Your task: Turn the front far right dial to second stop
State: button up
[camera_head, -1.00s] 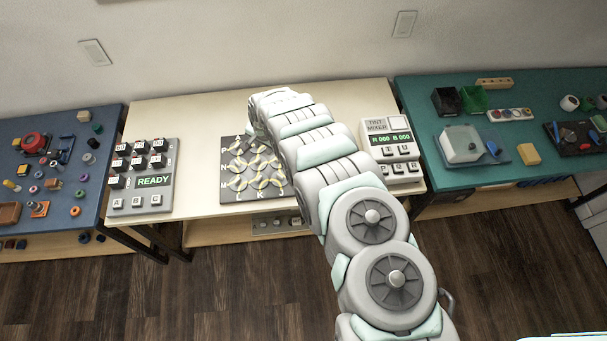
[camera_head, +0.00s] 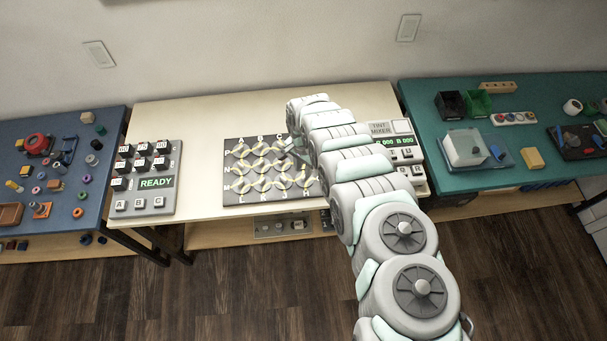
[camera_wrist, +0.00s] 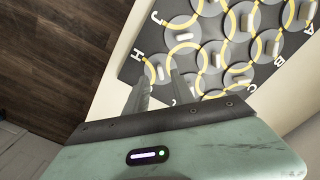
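A dark board (camera_head: 232,199) with letters along its edges lies on the pale bench. It carries rows of round grey dials with yellow arcs and pale raised knobs. The front right corner dial (camera_head: 303,181) is in the head view. In the wrist view, a corner dial's knob (camera_wrist: 160,72) sits near the letter H. My gripper (camera_wrist: 162,80) is open, its two fingers apart, with that knob appearing between the fingertips. I cannot tell the height gap. In the head view my gripper (camera_head: 286,153) is over the board's right part, and my arm hides some of its edge.
A panel reading READY (camera_head: 155,183) stands on the left of the bench. A tint mixer box (camera_head: 401,141) is close on the right, partly behind my arm. Another panel (camera_head: 280,227) is on the shelf below. Bare bench top lies behind the board.

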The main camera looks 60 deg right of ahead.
aim_at(303, 177)
notch_tip(303, 177, down, 4)
jog(key=shift+a+f+b, duration=0.1)
jog(key=shift+f+b, duration=0.05)
jog(key=shift+b, duration=0.55)
jog(key=shift+f, duration=0.15)
jog(key=shift+c, duration=0.3)
grip_shut()
